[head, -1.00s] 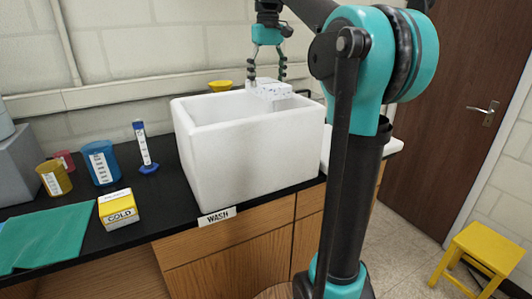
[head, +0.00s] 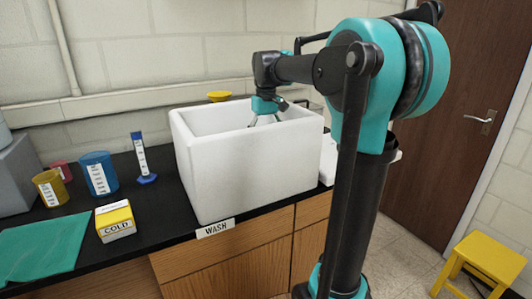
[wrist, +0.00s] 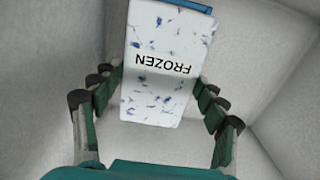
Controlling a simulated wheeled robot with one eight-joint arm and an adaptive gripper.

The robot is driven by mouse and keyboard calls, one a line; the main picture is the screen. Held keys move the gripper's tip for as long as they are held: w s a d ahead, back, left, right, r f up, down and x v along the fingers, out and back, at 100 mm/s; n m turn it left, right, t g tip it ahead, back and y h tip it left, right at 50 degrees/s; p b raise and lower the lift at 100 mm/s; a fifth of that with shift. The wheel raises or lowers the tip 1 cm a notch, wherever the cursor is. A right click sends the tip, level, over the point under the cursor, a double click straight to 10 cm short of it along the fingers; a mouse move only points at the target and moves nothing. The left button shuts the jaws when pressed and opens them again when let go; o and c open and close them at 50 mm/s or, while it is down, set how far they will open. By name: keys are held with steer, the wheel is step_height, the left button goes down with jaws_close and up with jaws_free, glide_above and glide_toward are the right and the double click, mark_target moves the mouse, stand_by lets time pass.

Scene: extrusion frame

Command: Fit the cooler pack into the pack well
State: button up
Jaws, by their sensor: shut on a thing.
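A white block with blue flecks, labelled FROZEN (wrist: 160,62), is between the fingers of my gripper (wrist: 155,80) in the wrist view. My gripper is shut on it. A blue part shows at the block's far end. In the head view my gripper (head: 266,116) reaches down into the white basin (head: 245,165), and the basin's front wall hides its fingertips and the block. A yellow and white box labelled COLD (head: 115,221) stands on the black counter. I cannot tell which of the two is the cooler pack, and no pack well is clearly seen.
The basin's pale walls (wrist: 265,50) close in around the gripper. A WASH label (head: 215,228) is at the counter's front edge. Left are a blue beaker (head: 98,175), a yellow cup (head: 50,188), a cylinder (head: 141,158) and a green cloth (head: 42,246). A yellow stool (head: 485,262) stands right.

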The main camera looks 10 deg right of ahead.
steer(key=shift+f, duration=2.15)
steer(key=o, duration=1.5)
steer(key=shift+f, duration=0.1)
steer(key=shift+c, duration=0.2)
step_height(320, 180, up, 12)
steer(key=shift+r, duration=0.15)
